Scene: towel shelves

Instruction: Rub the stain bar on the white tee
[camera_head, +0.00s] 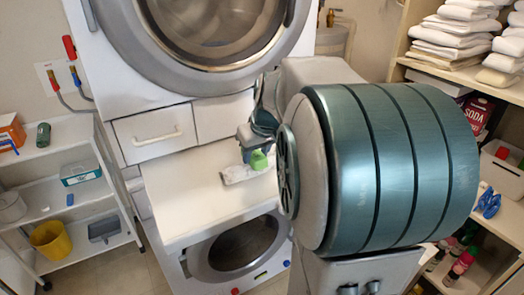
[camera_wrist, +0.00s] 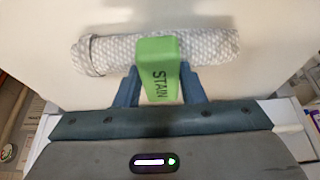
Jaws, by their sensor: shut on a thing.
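The stain bar (camera_wrist: 157,62) is a green block with "STAIN" on it, upright between the two blue fingers of my gripper (camera_wrist: 160,84) in the wrist view. My gripper is shut on it. Just beyond the bar lies a rolled white cloth (camera_wrist: 105,54) with a grey pattern. I cannot tell if it is the white tee, or if the bar touches it. In the head view the cloth (camera_head: 238,174) lies on the white top (camera_head: 180,200) of the lower machine. The green bar (camera_head: 258,160) is at its right end, below my gripper (camera_head: 254,150).
A washer with a round door (camera_head: 205,25) stands behind the worktop. A white shelf unit (camera_head: 60,190) at left holds a yellow bucket (camera_head: 50,240) and boxes. Shelves at right hold folded towels (camera_head: 455,35) and bottles. The left part of the worktop is clear.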

